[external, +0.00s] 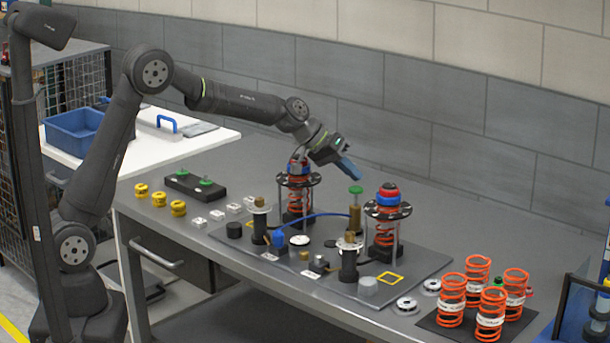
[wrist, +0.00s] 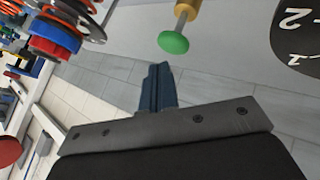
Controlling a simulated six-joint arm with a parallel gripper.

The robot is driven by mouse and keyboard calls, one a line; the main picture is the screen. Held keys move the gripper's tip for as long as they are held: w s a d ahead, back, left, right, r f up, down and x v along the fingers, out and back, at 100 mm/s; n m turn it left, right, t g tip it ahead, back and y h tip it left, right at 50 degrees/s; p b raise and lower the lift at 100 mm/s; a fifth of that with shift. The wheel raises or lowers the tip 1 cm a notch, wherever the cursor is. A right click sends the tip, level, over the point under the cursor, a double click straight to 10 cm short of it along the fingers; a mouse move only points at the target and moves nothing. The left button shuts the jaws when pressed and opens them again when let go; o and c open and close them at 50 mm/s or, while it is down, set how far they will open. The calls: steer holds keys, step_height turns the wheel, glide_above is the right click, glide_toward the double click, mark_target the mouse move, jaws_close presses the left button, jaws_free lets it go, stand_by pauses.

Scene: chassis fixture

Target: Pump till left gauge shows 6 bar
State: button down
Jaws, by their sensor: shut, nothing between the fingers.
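The pump has a green knob (external: 355,190) on a rod above a brass body (external: 355,217), standing upright on the dark plate. My gripper (external: 353,176), with blue fingers, is shut and empty, close to the green knob and slightly above it. In the wrist view, the shut fingers (wrist: 157,70) point toward the knob (wrist: 173,42), with a visible gap between them. A dark dial with white figures (wrist: 298,33) is cut off at the right edge of the wrist view. No needle shows there, and I cannot tell which gauge it is or its pressure.
Two red spring struts in black-ringed stands, left (external: 298,186) and right (external: 387,220), flank the pump. A blue hose (external: 318,215) crosses the dark plate (external: 425,262). Several loose orange springs (external: 452,300) stand at the front right. The bench behind the pump is clear.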

mark_target(356, 187)
steer(key=shift+f, duration=0.1)
steer(key=shift+f, duration=0.35)
steer(key=shift+f, duration=1.3)
stand_by(1.0)
steer(key=shift+r, duration=1.75)
steer(key=shift+r, duration=0.1)
steer(key=shift+r, duration=2.4)
